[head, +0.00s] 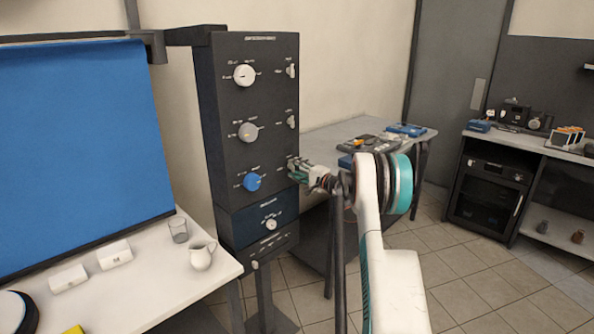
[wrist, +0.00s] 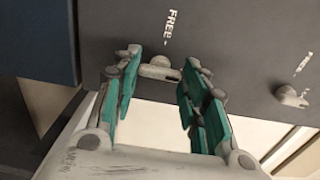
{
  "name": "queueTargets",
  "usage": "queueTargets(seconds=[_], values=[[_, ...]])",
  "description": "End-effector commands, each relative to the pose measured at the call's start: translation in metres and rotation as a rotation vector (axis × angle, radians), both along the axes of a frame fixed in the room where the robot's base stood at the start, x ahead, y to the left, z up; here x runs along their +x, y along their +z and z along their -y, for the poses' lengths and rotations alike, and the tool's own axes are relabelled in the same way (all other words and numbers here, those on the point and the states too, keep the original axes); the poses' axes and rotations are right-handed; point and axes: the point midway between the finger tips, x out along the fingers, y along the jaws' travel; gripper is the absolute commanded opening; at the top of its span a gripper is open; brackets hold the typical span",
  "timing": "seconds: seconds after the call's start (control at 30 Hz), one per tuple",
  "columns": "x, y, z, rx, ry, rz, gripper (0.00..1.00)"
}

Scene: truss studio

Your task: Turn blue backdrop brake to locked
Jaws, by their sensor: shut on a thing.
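The blue backdrop brake shows in the wrist view as a small pale grey lever (wrist: 159,69) on the dark panel, below the word FREE. My gripper (wrist: 161,78) is shut on it, with the teal fingers on either side of the lever. In the head view, my gripper (head: 295,170) is at the right edge of the control panel (head: 270,110), just right of the blue knob (head: 252,181). There the fingers hide the lever. The blue backdrop (head: 80,150) hangs at the left.
Similar small levers, an upper one (head: 291,71) and a middle one (head: 291,121), sit above, beside white (head: 244,75) and grey (head: 248,131) knobs. Another lever (wrist: 291,97) shows in the wrist view. A white table (head: 150,290) with a jug (head: 202,256) stands left.

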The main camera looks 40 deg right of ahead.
Motion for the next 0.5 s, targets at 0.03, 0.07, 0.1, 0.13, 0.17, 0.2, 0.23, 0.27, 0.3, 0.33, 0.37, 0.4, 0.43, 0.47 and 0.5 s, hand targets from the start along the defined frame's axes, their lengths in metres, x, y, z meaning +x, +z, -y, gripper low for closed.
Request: queueTargets(seconds=[0.03,0.07,0.1,0.13,0.17,0.2,0.23,0.27,0.3,0.33,0.37,0.4,0.43,0.47,0.5], values=[[-0.0002,0.0,0.0006,0.002,-0.001,0.0,0.16],[-0.0002,0.0,0.0006,0.002,-0.001,0.0,0.16],[-0.0002,0.0,0.0006,0.002,-0.001,0.0,0.16],[-0.0002,0.0,0.0006,0.002,-0.001,0.0,0.16],[-0.0002,0.0,0.0006,0.002,-0.001,0.0,0.16],[-0.0002,0.0,0.0006,0.002,-0.001,0.0,0.16],[-0.0002,0.0,0.0006,0.002,-0.001,0.0,0.16],[-0.0002,0.0,0.0006,0.002,-0.001,0.0,0.16],[-0.0002,0.0,0.0006,0.001,-0.001,0.0,0.47],[-0.0002,-0.0001,0.0005,0.001,-0.001,0.0,0.53],[-0.0002,-0.0001,0.0005,0.001,-0.001,0.0,0.6],[-0.0002,-0.0001,0.0004,0.001,-0.001,0.0,0.6],[-0.0002,-0.0001,0.0004,0.001,-0.001,0.0,0.6],[-0.0002,-0.0001,0.0004,0.001,-0.001,0.0,0.6],[-0.0001,-0.0001,0.0003,0.001,-0.001,0.0,0.6]])
